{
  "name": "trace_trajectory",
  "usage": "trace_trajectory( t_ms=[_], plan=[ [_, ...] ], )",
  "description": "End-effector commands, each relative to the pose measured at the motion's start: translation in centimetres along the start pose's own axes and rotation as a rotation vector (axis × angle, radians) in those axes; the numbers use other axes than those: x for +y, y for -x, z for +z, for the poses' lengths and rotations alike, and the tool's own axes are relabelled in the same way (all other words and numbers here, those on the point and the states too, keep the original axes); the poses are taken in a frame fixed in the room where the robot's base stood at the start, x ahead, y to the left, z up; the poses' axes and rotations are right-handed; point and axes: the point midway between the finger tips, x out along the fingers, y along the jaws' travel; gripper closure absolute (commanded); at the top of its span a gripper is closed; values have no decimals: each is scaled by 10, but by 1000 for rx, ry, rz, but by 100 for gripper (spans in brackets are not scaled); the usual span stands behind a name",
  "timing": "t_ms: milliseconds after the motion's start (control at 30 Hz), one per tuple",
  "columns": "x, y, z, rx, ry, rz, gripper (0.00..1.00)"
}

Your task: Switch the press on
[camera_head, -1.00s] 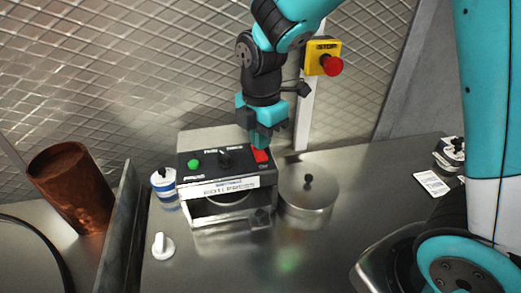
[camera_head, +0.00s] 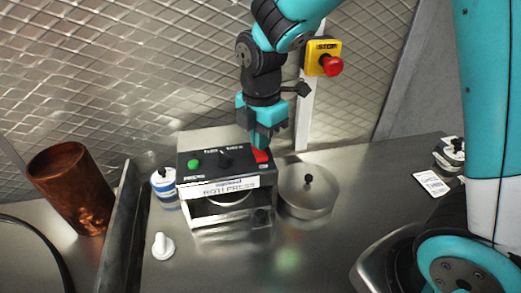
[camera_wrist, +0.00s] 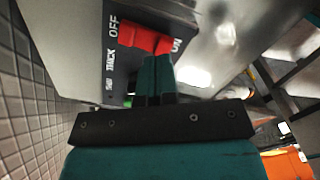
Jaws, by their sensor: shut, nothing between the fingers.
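The press (camera_head: 245,189), a boxy metal unit labelled ROTI PRESS, stands on the counter with a dark sloped control panel. Its red rocker switch (camera_head: 261,156) sits at the panel's right end. In the wrist view the red switch (camera_wrist: 138,37) lies between the words OFF and ON. My gripper (camera_head: 262,142) is shut and empty, pointing down right at the switch. In the wrist view its fingertips (camera_wrist: 156,62) are at the ON side of the switch and hide part of it. I cannot tell whether they touch it or which way the rocker is tipped.
The panel also has a green button (camera_head: 194,163) and a black knob (camera_head: 225,159). A lidded steel pot (camera_head: 308,196) stands close on the right, a blue-white jar (camera_head: 164,187) on the left. A yellow box with a red stop button (camera_head: 331,66) is behind the arm.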

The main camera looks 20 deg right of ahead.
Motion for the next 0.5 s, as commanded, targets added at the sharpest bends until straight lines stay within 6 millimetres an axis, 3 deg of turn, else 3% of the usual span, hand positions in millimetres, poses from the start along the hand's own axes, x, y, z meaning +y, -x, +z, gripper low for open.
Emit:
trace_trajectory(
  t_ms=[500],
  plan=[
    [0, -8, 0, 0, 0, -1, 100]
  ],
)
